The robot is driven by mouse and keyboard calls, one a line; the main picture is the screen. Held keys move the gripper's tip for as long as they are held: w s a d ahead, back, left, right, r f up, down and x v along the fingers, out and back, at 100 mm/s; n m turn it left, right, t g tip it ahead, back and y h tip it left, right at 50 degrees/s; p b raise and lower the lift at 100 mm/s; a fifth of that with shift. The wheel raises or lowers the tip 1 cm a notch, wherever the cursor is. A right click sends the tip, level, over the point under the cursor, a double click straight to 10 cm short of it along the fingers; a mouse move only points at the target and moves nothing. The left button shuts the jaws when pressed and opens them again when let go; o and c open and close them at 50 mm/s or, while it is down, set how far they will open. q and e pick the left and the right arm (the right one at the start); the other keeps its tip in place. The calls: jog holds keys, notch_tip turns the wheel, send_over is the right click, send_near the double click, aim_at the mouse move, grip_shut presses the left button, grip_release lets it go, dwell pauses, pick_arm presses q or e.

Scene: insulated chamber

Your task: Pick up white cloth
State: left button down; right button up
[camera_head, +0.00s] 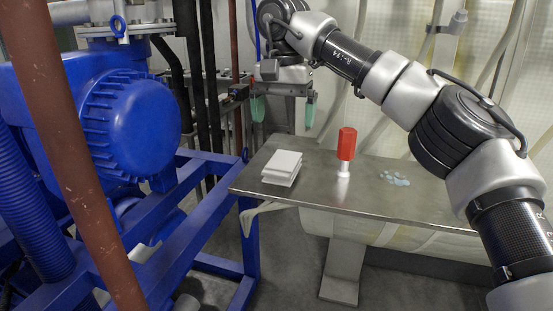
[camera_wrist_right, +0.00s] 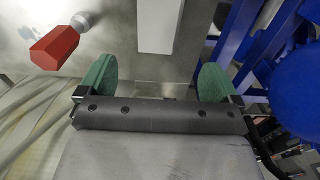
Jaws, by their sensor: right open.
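The white cloth (camera_head: 282,167) is a folded stack lying on the left part of the metal table in the head view. In the right wrist view the white cloth (camera_wrist_right: 159,26) is beyond the fingers, between them and cut by the top edge. My right gripper (camera_head: 283,110) has green fingertips spread apart and hangs above the table's back left side, apart from the cloth. The fingers of my right gripper (camera_wrist_right: 158,80) also show open and empty in the wrist view. My left gripper is not in view.
The metal table (camera_head: 310,181) carries a red-topped bottle (camera_head: 346,150) right of the cloth and small pale blue pieces (camera_head: 395,179) farther right. A blue motor (camera_head: 130,120) and blue frame (camera_head: 185,235) stand left of the table. A brown pipe (camera_head: 75,140) rises at far left.

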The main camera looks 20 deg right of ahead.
aim_at(282, 159)
jog(key=shift+s+f, duration=0.9)
jog(key=shift+f, duration=0.3)
jog(key=shift+w+f, duration=0.15)
jog(key=shift+f, duration=0.7)
jog(key=f, duration=0.1)
jog(key=f+p, duration=0.2)
jog(key=f, duration=0.1)
jog(key=shift+w+a+f, duration=0.1)
jog(key=shift+a, duration=0.2)
jog(key=shift+f+p, duration=0.3)
jog(key=shift+f, duration=0.25)
jog(key=c, duration=0.9)
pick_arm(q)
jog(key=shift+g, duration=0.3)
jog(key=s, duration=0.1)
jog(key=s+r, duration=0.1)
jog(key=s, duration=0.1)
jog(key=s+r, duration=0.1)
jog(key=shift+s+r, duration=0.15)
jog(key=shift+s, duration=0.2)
pick_arm(e)
jog(key=shift+c, duration=0.5)
